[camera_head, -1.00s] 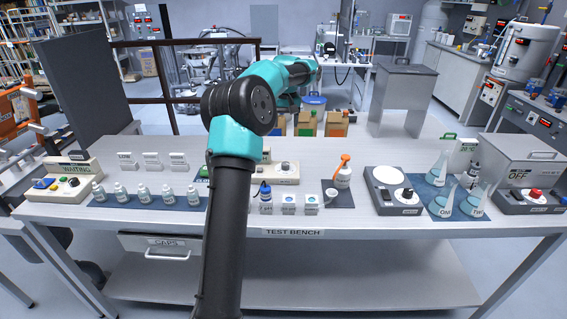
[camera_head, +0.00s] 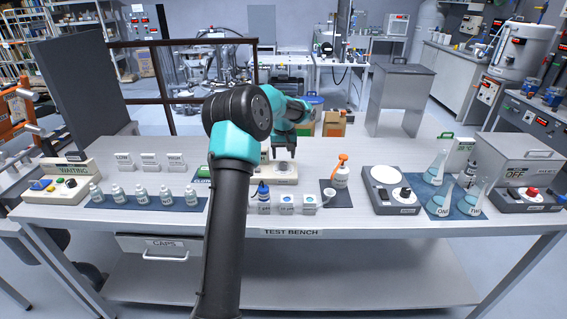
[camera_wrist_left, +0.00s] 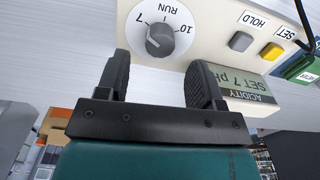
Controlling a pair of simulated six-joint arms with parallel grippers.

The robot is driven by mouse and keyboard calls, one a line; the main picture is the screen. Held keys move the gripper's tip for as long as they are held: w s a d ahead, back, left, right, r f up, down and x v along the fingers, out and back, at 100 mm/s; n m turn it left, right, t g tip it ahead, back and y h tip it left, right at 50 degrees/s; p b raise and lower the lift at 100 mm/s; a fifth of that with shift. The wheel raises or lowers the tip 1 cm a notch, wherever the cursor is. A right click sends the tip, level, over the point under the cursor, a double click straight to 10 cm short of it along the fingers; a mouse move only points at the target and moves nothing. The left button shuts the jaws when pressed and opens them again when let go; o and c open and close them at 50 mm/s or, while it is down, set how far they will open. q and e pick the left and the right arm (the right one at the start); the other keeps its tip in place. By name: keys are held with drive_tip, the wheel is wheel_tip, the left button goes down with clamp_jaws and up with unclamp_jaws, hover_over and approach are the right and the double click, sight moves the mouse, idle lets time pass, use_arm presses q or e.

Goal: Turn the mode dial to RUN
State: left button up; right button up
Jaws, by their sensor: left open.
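The mode dial (camera_wrist_left: 160,40) is a grey knob on a white disc marked 7, RUN and 10 in the left wrist view. It sits on a cream control box (camera_wrist_left: 222,20), which also stands at mid-bench in the head view (camera_head: 258,175). A light mark shows on the knob, but I cannot tell surely which label it faces. My left gripper (camera_wrist_left: 160,72) is open and empty, its two dark fingers pointing toward the dial with the knob between their lines, apart from it. In the head view my left gripper (camera_head: 283,155) hangs just above the dial. My right gripper is not in view.
The box's acidity display (camera_wrist_left: 240,85) lies close to one finger, with grey and yellow buttons beyond. Small bottles (camera_head: 142,196) stand at the left front.

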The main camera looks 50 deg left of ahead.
sight(284, 163)
use_arm(q)
drive_tip(key=shift+f, duration=2.1)
drive_tip(key=shift+c, duration=0.2)
drive_tip(key=c, duration=0.9)
